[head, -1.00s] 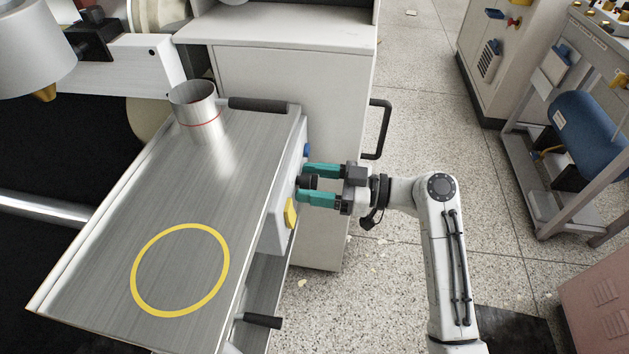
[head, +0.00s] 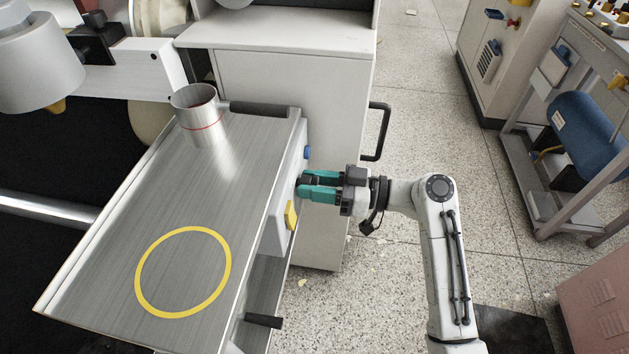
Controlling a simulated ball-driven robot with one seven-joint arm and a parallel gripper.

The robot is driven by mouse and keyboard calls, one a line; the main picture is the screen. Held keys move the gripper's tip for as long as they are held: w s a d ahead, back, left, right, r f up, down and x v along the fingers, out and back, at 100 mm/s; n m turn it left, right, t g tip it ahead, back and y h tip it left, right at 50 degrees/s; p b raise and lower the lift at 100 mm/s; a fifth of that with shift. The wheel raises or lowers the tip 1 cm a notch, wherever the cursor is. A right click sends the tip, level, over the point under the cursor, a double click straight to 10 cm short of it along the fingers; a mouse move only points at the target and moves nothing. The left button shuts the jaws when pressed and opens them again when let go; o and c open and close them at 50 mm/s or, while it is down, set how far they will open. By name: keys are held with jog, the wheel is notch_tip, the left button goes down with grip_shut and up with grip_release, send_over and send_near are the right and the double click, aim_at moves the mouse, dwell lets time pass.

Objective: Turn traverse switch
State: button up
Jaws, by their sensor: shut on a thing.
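The traverse switch (head: 303,182) is a small black knob on the light control panel (head: 283,206) at the right side of the metal table. My gripper (head: 314,186) reaches in from the right with its teal fingers at the panel. The fingers are shut on the switch and hide most of it. Which way the switch points cannot be seen. On the same panel, a blue button (head: 307,153) sits above the fingers and a yellow switch (head: 291,214) below them.
The metal table (head: 110,270) carries a metal cup (head: 199,115) and a yellow ring marking (head: 142,262). A black lever (head: 263,321) sticks out below the panel. A cabinet with a black handle (head: 379,132) stands behind. Speckled floor is open to the right.

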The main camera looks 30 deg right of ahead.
jog(key=shift+f, duration=0.1)
jog(key=o, duration=1)
jog(key=shift+o, duration=0.2)
jog(key=shift+s+d, duration=0.1)
jog(key=v, duration=1)
jog(key=shift+s+d+p, duration=0.15)
jog(key=shift+d+p, duration=0.1)
jog(key=shift+p, duration=0.2)
